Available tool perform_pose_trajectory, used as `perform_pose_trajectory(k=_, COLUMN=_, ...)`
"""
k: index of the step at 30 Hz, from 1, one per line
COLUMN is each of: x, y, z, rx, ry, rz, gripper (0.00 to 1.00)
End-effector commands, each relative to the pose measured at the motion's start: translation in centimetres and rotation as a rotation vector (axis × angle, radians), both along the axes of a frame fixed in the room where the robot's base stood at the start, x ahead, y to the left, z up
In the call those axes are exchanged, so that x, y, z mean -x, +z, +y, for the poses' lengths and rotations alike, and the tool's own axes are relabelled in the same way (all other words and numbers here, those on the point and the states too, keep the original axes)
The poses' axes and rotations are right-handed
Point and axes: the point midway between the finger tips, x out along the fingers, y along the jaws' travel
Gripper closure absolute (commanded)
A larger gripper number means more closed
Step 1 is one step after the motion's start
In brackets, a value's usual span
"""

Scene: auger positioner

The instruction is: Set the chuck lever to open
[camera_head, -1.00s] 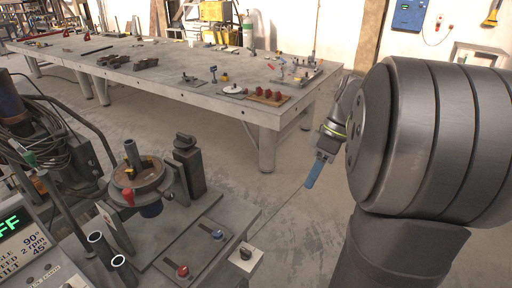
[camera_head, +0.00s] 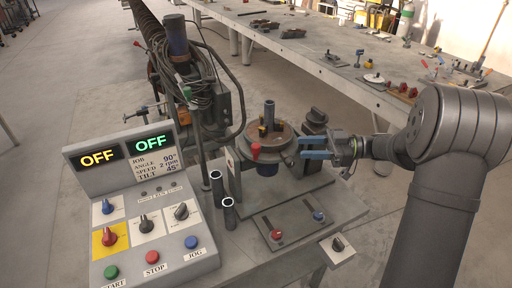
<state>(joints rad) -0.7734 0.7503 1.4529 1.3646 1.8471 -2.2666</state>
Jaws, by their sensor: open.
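The round brown chuck (camera_head: 284,134) sits on the positioner with a grey pipe (camera_head: 269,113) standing upright in it. The chuck lever has a red knob (camera_head: 255,149) at the chuck's front left edge. My gripper (camera_head: 302,148) has blue fingers pointing left, spread apart and empty. It is at the chuck's right side in the picture, apart from the red knob. I cannot tell whether the fingers touch the chuck's rim.
A control panel (camera_head: 86,236) with two OFF displays stands front left. Two upright tubes (camera_head: 229,213) stand before the chuck. A dark knobbed post (camera_head: 315,120) is behind my gripper. A plate (camera_head: 297,222) carries red and blue knobs. A long workbench (camera_head: 290,62) runs behind.

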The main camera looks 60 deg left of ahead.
Motion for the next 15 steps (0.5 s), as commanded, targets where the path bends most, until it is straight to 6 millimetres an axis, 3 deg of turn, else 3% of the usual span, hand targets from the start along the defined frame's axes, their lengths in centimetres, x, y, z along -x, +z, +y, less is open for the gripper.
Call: perform_pose_trajectory(k=15, x=10.1, y=0.0, z=4.8, rx=0.003, ry=0.004, rz=-0.002, gripper=0.57)
